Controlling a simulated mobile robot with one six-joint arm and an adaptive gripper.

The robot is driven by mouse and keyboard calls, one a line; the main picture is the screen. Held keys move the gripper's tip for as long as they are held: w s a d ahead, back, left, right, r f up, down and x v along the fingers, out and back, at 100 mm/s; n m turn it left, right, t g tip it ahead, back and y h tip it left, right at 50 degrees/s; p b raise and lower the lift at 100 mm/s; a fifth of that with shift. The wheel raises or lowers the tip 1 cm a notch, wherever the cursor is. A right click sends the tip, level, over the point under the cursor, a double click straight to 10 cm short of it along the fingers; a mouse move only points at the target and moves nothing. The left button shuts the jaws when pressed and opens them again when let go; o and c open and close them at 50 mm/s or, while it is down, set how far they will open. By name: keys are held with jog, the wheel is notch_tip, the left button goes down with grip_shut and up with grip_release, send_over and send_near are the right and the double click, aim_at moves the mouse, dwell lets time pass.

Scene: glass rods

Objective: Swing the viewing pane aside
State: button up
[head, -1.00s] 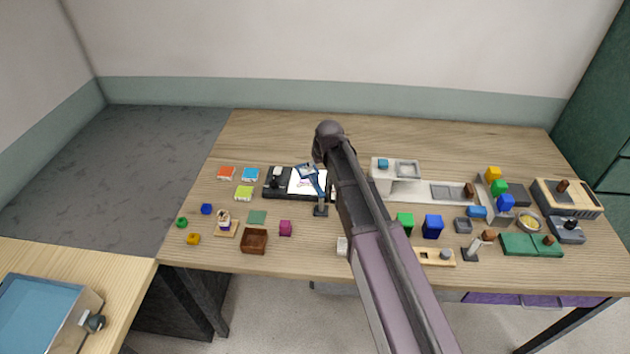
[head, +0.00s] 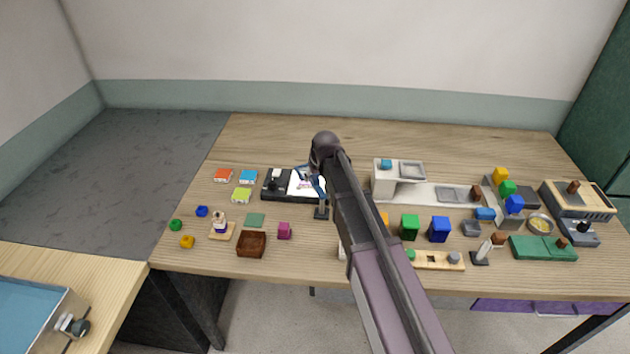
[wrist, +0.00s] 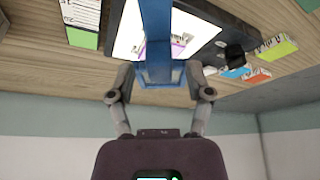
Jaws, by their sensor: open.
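The viewing pane appears as a blue frame (head: 318,185) on a short post with a dark foot, in front of a lit white panel (head: 300,184) in a black unit. In the wrist view a blue bar of the frame (wrist: 155,25) runs down the middle, over the white panel (wrist: 128,38). My gripper (wrist: 160,77) is open, with one finger on each side of the blue part. I cannot tell whether either finger touches it. In the head view my arm hides most of the gripper and part of the pane.
A dark knob (wrist: 234,55) stands on the black unit. A grey-white station (head: 398,170) stands close to the right.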

jog(key=shift+w+f, duration=0.1)
jog(key=shift+f, duration=0.1)
grip_shut()
dwell(0.3)
